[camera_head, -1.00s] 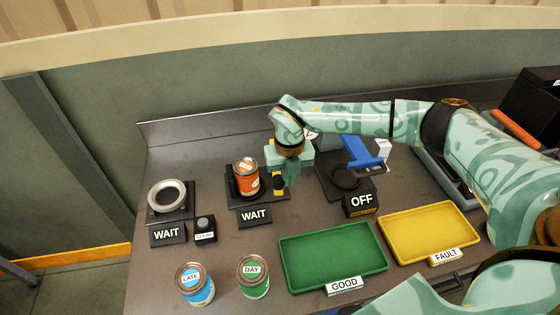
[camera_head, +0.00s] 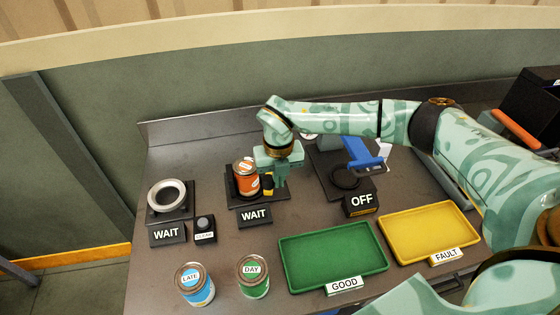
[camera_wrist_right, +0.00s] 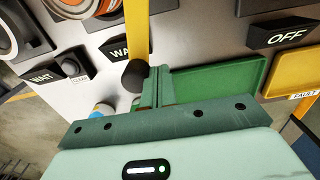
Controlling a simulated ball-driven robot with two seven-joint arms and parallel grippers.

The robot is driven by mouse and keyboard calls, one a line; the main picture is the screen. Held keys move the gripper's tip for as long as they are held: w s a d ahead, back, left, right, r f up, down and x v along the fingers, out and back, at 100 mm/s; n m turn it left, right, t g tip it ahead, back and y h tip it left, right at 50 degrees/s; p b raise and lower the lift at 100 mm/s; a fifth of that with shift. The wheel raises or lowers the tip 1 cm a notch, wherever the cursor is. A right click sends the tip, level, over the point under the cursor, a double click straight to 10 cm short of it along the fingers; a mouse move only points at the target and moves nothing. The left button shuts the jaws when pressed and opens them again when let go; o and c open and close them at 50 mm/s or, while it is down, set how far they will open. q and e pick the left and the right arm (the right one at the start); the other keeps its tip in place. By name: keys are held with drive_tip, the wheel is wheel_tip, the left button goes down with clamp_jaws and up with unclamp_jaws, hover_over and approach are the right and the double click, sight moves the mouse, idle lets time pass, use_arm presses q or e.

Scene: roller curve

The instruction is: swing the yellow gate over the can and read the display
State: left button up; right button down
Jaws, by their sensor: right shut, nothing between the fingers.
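The orange can (camera_head: 246,181) stands upright on the middle black stand, whose display (camera_head: 254,216) reads WAIT. The yellow gate (camera_wrist_right: 138,30) shows in the wrist view as a long yellow bar with a dark round knob (camera_wrist_right: 134,76) near its end. In the head view only a small black and yellow part of the gate (camera_head: 267,187) shows, close to the right side of the can. My right gripper (camera_head: 280,184) is shut and empty, just right of that part. In the wrist view its fingers (camera_wrist_right: 157,85) are beside the knob; contact is unclear.
A left stand with a metal ring (camera_head: 167,195) also has a WAIT display (camera_head: 168,234). Blue (camera_head: 194,285) and green (camera_head: 253,277) cans stand in front. Green (camera_head: 330,255) and yellow (camera_head: 430,230) trays lie right. A blue-handled device (camera_head: 362,153) stands behind the OFF sign (camera_head: 361,204).

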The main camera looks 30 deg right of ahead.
drive_tip(key=shift+w+a, duration=0.25)
drive_tip(key=shift+a, duration=0.3)
drive_tip(key=shift+w+a, duration=0.2)
drive_tip(key=shift+a, duration=0.35)
drive_tip(key=shift+a, duration=0.1)
drive_tip(key=shift+w+a+b, duration=0.4)
drive_tip(key=shift+w+a, duration=0.05)
drive_tip(key=shift+a, duration=0.25)
drive_tip(key=shift+w+a+b, duration=0.4)
drive_tip(key=shift+w+a, duration=0.05)
drive_tip(key=shift+a, duration=0.2)
drive_tip(key=shift+f, duration=0.1)
drive_tip(key=shift+w+a+b, duration=1.05)
drive_tip(key=shift+w+a, duration=0.1)
drive_tip(key=shift+w, duration=0.1)
